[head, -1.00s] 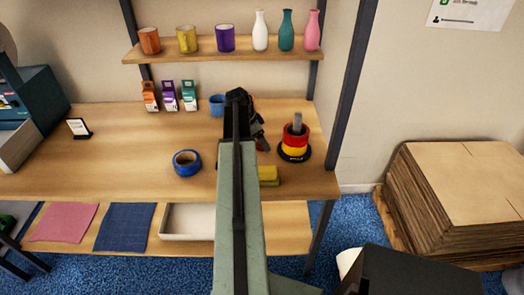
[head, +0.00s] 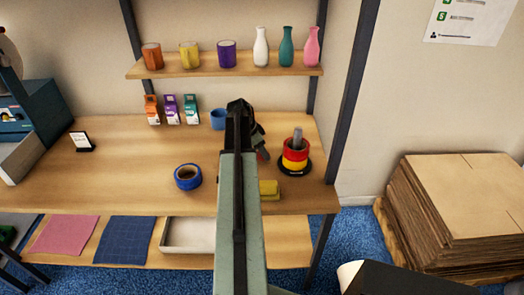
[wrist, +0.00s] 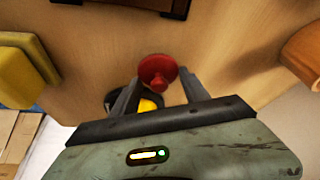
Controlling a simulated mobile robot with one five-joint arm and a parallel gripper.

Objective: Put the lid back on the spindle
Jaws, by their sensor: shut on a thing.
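The spindle is a grey post (head: 297,138) on a black base (head: 304,170), with red and yellow rings around it. It stands at the right end of the table. My gripper (head: 262,148) is just left of the spindle in the head view, partly hidden by my arm. In the wrist view my gripper (wrist: 158,88) is shut on the red lid (wrist: 158,70), which has a round knob. Part of the spindle's black base and a yellow ring (wrist: 148,104) shows behind the fingers in the wrist view.
A yellow block (head: 269,189) lies near the table's front edge. A blue tape roll (head: 188,177) lies left of my arm. A blue mug (head: 218,119) and several small cartons (head: 172,110) stand at the back. A shelf (head: 220,66) with mugs and bottles hangs above.

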